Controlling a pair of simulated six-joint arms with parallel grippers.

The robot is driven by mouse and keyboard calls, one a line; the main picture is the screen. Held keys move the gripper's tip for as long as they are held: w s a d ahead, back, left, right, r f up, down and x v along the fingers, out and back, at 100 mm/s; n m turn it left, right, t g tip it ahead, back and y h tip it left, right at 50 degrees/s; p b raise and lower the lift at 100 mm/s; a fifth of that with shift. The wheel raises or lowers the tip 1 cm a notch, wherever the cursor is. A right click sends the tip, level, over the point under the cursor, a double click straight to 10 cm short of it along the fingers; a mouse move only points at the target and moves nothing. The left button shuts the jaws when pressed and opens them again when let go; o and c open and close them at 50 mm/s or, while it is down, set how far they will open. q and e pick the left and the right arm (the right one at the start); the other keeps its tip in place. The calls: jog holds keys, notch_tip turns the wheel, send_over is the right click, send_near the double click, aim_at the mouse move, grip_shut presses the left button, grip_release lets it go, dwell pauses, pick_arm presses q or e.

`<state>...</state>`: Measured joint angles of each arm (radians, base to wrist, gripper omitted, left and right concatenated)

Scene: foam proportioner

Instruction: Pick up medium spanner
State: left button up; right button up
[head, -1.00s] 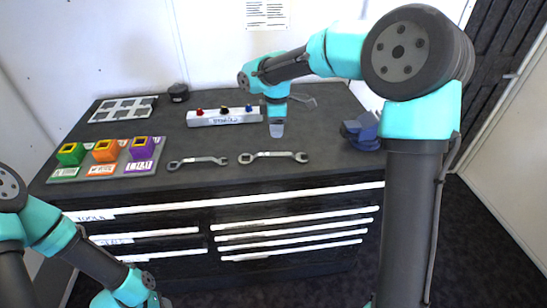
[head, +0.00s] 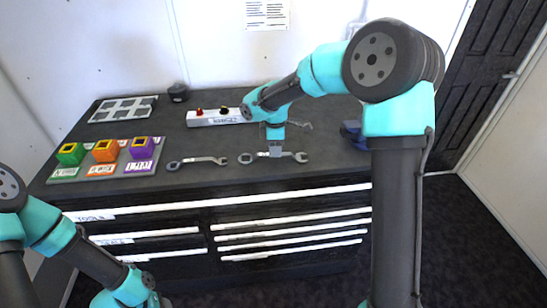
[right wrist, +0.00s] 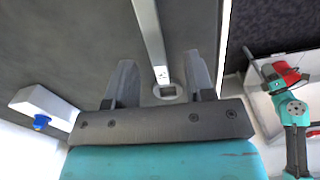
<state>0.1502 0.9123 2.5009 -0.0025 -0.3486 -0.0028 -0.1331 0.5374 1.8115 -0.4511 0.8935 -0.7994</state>
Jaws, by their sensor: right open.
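Two grey spanners lie flat on the dark bench top in the head view: the left one (head: 197,162) and a slightly longer right one (head: 246,158). I cannot tell by label which is the medium one. My right gripper (head: 275,152) is open and low over the right spanner, partly hiding its handle. In the right wrist view the spanner's handle (right wrist: 150,35) and one ring-shaped end (right wrist: 168,92) show between the two spread fingers (right wrist: 160,75). Whether the fingers touch the spanner is unclear. My left arm is at the lower left of the head view; its gripper is out of view.
A white button box (head: 205,118) is behind the spanners. A blue object (head: 352,132) is at right. The bench's front edge is close to the spanners.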

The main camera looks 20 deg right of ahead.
jog(key=f, duration=0.4)
jog(key=shift+w+a+f, duration=0.1)
jog(key=shift+w+a, duration=0.05)
jog(key=shift+w, duration=0.1)
grip_shut()
dwell(0.4)
